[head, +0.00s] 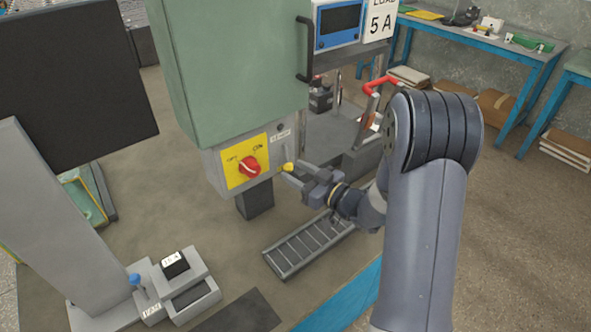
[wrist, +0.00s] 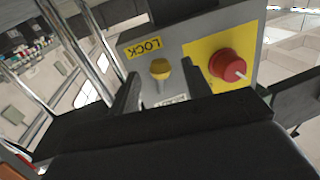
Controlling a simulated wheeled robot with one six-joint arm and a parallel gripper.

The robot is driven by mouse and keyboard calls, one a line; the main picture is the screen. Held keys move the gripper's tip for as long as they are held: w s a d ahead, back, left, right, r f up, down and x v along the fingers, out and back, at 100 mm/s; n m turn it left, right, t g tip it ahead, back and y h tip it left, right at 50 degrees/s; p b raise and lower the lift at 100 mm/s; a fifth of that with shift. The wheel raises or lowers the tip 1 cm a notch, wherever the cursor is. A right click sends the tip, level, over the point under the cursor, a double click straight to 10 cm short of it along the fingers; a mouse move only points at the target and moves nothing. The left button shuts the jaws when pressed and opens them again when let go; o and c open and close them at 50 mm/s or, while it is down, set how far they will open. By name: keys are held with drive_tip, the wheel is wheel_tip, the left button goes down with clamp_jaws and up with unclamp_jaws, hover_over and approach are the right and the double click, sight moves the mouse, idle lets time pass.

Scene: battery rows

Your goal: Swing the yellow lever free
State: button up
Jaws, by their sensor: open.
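The yellow lever (head: 288,167) has a round yellow knob and sticks out from the grey box under the green cabinet, beside a small label. In the wrist view the lever's knob (wrist: 160,69) and pale stem show near a yellow LOCK label (wrist: 144,47). My gripper (head: 295,172) is at the lever with its jaws apart. In the wrist view my gripper's dark fingers (wrist: 163,88) stand on either side of the lever, with gaps visible. The lower end of the stem is partly hidden by my gripper body.
A red rotary knob (head: 250,167) on a yellow plate is close to the lever. The green cabinet (head: 235,70) hangs above. A grey slotted tray (head: 308,245) lies below my gripper. A red handle (head: 381,84) stands near my arm. Open floor is at right.

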drive_tip(key=shift+w+a, duration=0.35)
drive_tip(key=c, duration=1)
drive_tip(key=n+b, duration=0.1)
drive_tip(key=d+n+b, duration=0.1)
drive_tip(key=b, duration=0.1)
drive_tip(key=shift+w, duration=0.3)
drive_tip(key=o, duration=1)
drive_tip(key=v, duration=1.1)
drive_tip(key=shift+r, duration=0.3)
